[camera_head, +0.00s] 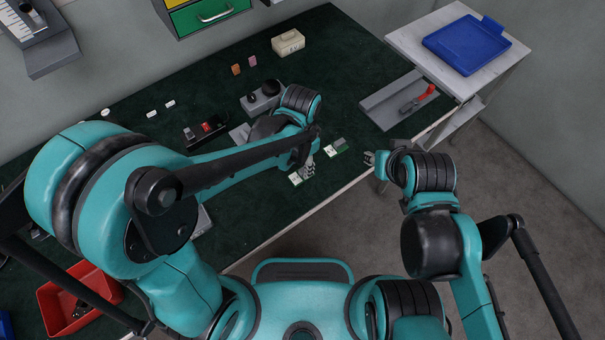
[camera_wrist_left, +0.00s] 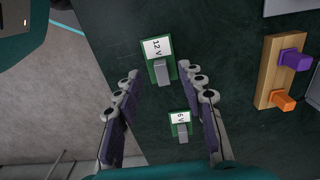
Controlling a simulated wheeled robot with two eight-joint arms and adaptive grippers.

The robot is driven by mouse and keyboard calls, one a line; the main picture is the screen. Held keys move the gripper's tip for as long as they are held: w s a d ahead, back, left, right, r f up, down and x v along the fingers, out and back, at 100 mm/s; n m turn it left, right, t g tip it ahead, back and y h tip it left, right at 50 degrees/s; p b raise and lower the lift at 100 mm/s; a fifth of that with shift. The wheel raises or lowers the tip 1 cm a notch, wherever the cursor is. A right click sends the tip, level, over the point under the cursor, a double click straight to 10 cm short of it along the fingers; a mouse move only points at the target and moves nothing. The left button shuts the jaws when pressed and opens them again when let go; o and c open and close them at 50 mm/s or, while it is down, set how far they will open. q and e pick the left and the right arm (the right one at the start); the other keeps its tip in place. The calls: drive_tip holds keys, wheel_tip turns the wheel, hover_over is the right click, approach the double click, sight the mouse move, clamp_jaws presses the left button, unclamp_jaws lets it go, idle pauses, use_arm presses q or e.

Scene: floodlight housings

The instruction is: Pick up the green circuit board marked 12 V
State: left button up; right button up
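The green circuit board marked 12 V (camera_wrist_left: 157,60) lies on the dark green table top, with a white label and a grey block on it. A smaller-looking green board marked 6 V (camera_wrist_left: 180,125) lies below it in the left wrist view. My left gripper (camera_wrist_left: 162,78) is open and empty, pointing down, its fingertips either side of the 12 V board's lower end. In the head view my left gripper (camera_head: 305,170) is beside a board (camera_head: 296,179); another board (camera_head: 337,147) lies to its right. Their labels are unreadable there. My right gripper (camera_head: 372,159) is by the table's front edge; its opening is unclear.
A wooden block (camera_wrist_left: 270,80) with a purple and an orange peg stands right of the boards in the left wrist view. A grey tray (camera_head: 385,103) with a red-handled tool lies at the table's right. A blue tray (camera_head: 466,45) stands on a side table. The floor lies beyond the front edge.

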sight(301, 171)
use_arm(q)
wheel_tip(301, 171, down, 3)
drive_tip(key=shift+f+b, duration=0.15)
drive_tip(key=shift+b, duration=0.35)
clamp_jaws()
